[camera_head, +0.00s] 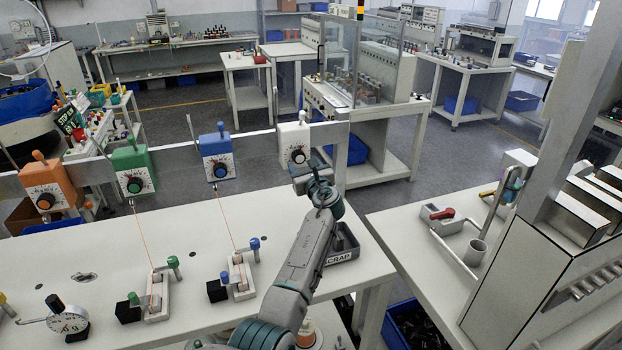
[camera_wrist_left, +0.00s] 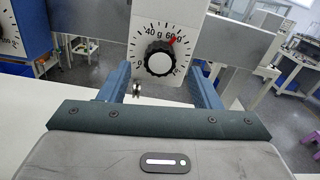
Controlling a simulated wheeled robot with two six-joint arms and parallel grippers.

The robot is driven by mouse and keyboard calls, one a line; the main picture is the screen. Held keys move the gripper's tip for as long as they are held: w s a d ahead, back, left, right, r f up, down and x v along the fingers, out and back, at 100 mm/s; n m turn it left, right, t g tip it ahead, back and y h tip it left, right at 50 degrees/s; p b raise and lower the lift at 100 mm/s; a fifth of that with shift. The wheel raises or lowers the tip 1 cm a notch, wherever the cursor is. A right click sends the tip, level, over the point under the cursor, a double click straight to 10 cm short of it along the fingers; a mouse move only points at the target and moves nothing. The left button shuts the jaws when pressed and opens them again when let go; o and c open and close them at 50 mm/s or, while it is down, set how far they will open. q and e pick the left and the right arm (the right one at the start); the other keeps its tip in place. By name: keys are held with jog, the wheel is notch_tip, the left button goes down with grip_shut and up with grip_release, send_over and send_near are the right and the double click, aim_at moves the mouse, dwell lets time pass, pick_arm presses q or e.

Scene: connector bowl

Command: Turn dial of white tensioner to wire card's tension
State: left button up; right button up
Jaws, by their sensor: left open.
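The white tensioner (camera_head: 291,137) hangs on the rail at the right end of the row, its round dial (camera_head: 298,156) facing me. In the left wrist view the black dial with a pale face (camera_wrist_left: 159,59) sits under printed marks including 40 g and 60 g; a red mark shows at its upper right near 60 g. My left gripper (camera_head: 309,176) is in front of and just below the white tensioner. In the left wrist view its open blue fingers (camera_wrist_left: 161,75) stand on either side of the dial, with no contact visible. I cannot make out a wire card.
Orange (camera_head: 48,186), green (camera_head: 132,170) and blue (camera_head: 217,157) tensioners hang to the left on the same rail. Wires run down from the green and blue ones to fixtures on the bench (camera_head: 206,215). A scrap bin (camera_head: 343,246) is right of my arm.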

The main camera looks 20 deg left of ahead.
pick_arm(q)
jog(key=b+v, duration=0.1)
jog(key=v, duration=0.7)
jog(key=shift+b, duration=0.4)
jog(key=shift+w, duration=0.1)
jog(key=shift+f, duration=0.15)
